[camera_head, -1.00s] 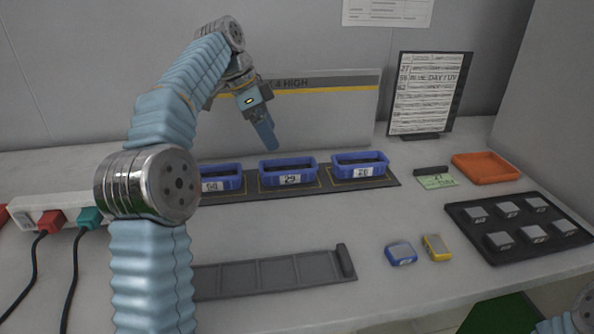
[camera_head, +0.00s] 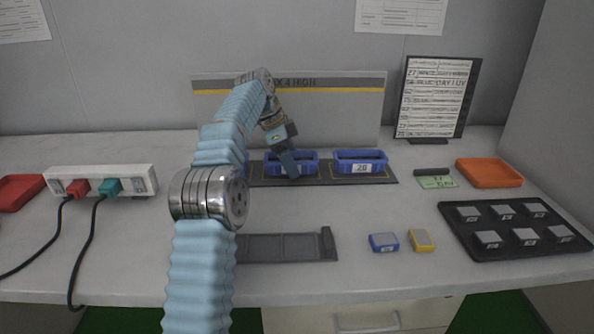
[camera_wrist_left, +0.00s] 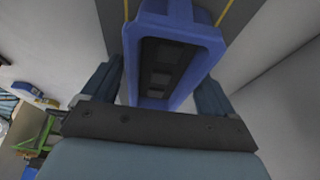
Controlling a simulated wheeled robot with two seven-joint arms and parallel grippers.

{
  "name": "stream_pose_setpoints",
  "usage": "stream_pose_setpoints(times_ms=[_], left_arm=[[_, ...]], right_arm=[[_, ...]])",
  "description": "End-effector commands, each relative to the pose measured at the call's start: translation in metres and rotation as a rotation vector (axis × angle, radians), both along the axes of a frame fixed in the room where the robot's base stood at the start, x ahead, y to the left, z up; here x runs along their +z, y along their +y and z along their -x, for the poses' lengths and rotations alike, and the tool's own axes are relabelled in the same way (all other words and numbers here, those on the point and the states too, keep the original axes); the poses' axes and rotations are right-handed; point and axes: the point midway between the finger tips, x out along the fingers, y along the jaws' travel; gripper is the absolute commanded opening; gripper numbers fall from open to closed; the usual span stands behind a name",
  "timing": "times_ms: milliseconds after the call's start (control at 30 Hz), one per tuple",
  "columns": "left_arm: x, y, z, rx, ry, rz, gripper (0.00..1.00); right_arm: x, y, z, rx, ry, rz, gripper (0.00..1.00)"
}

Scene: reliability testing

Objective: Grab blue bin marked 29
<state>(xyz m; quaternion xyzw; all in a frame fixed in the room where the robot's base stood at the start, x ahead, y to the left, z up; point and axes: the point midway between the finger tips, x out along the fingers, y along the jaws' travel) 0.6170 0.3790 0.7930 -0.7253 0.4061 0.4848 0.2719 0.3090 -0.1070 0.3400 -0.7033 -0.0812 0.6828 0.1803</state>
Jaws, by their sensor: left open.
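The middle blue bin (camera_head: 309,167) stands on a dark mat between two other blue bins. Its label is mostly hidden by my left gripper (camera_head: 290,166); the earlier frame shows it as 29. In the left wrist view a blue bin (camera_wrist_left: 205,45) lies ahead, with dark contents inside. My open left gripper (camera_wrist_left: 160,88) has one finger on each side of the bin's near end. I cannot tell whether the fingers touch it. My right gripper is not in view.
The bin marked 28 (camera_head: 360,168) stands to the right; my arm hides most of the left bin. An upright panel (camera_head: 345,110) stands behind the bins. A grey tray (camera_head: 285,247), a blue block (camera_head: 384,243) and a yellow block (camera_head: 421,240) lie in front.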

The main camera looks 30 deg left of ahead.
Motion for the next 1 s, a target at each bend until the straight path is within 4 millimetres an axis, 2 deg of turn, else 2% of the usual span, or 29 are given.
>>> stream_pose_setpoints(times_ms=[833,1000], left_arm=[[-0.0041,-0.0008,0.0,0.0,0.0,0.0,0.87],[-0.004,-0.0009,-0.0001,0.0,0.0,0.0,0.61]], right_arm=[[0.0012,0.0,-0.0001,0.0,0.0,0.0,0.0],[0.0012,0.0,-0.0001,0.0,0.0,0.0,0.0]])
